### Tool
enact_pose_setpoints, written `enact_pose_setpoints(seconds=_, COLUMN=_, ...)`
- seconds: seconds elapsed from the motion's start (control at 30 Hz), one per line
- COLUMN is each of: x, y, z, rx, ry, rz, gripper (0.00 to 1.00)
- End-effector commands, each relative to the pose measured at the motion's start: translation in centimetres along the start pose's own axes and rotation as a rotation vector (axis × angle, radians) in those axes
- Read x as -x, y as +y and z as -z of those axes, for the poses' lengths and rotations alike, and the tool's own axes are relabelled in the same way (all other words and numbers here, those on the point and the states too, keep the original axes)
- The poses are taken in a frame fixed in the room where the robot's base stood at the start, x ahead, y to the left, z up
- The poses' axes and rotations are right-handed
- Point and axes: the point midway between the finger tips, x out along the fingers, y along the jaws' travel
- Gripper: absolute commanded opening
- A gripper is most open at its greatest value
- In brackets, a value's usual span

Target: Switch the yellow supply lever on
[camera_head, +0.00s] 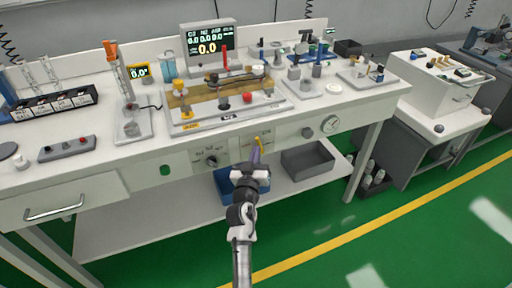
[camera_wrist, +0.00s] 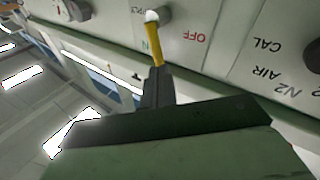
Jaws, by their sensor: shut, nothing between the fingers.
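The yellow supply lever (camera_wrist: 154,45) shows in the wrist view as a short yellow bar running down from a pale round pivot on the white front panel. Red OFF lettering stands to its right, upside down in this view. In the head view the lever (camera_head: 257,140) is a small yellow piece on the bench's front panel. My gripper (camera_wrist: 157,80) is shut, its dark fingertips right at the lever's free end; I cannot tell whether they touch. In the head view my gripper (camera_head: 255,155) is just below the lever, with nothing held.
A grey bin (camera_head: 307,160) and a blue bin (camera_head: 228,184) are on the lower shelf. The green floor in front is clear.

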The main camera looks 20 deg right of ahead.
Motion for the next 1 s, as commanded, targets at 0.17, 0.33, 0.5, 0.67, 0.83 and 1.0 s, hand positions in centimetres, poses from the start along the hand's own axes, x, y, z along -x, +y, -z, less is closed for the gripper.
enact_pose_setpoints(seconds=0.17, x=-1.2, y=0.0, z=0.0, rx=0.0, ry=0.0, rz=0.0, gripper=0.0)
enact_pose_setpoints(seconds=0.33, x=-1.3, y=0.0, z=-0.1, rx=0.0, ry=0.0, rz=0.001, gripper=0.0)
enact_pose_setpoints(seconds=0.5, x=-1.2, y=0.0, z=0.0, rx=-0.001, ry=0.0, rz=0.001, gripper=0.0)
enact_pose_setpoints(seconds=0.67, x=-1.5, y=0.3, z=0.6, rx=-0.049, ry=-0.032, rz=0.0, gripper=0.0)
enact_pose_setpoints(seconds=0.83, x=-1.9, y=1.0, z=0.9, rx=-0.163, ry=-0.107, rz=0.001, gripper=0.0)
enact_pose_setpoints(seconds=1.0, x=-2.2, y=1.4, z=0.7, rx=-0.24, ry=-0.159, rz=0.001, gripper=0.0)
